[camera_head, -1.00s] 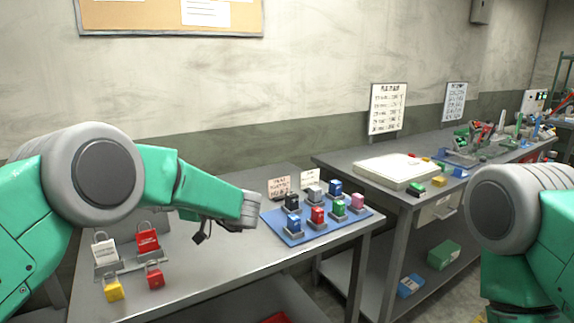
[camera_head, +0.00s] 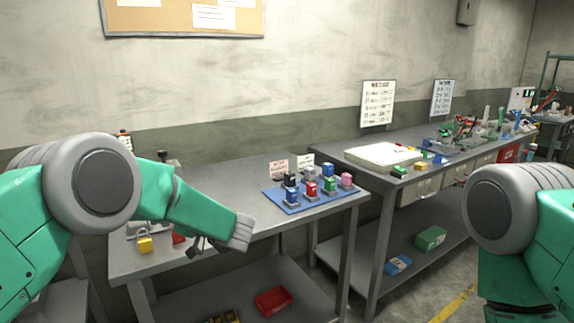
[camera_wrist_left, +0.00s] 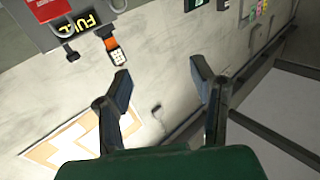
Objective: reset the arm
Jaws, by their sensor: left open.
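My left arm comes in from the left in the head view, its green forearm reaching over the near table. Its gripper (camera_head: 204,246) is small and dark there, partly hidden by the wrist, beside the table's front part. In the left wrist view the left gripper (camera_wrist_left: 160,85) shows two fingers spread wide with nothing between them. Behind them are the wall and a cork board (camera_wrist_left: 75,140). My right arm shows at the right edge of the head view; its gripper is out of the picture.
The near table (camera_head: 245,175) holds a blue mat (camera_head: 272,196) with several coloured padlock-like blocks. A yellow padlock (camera_head: 144,244) is at its left. A red bin (camera_head: 273,300) lies on the lower shelf. A second bench (camera_head: 350,168) stands at the right with a white tray (camera_head: 372,165).

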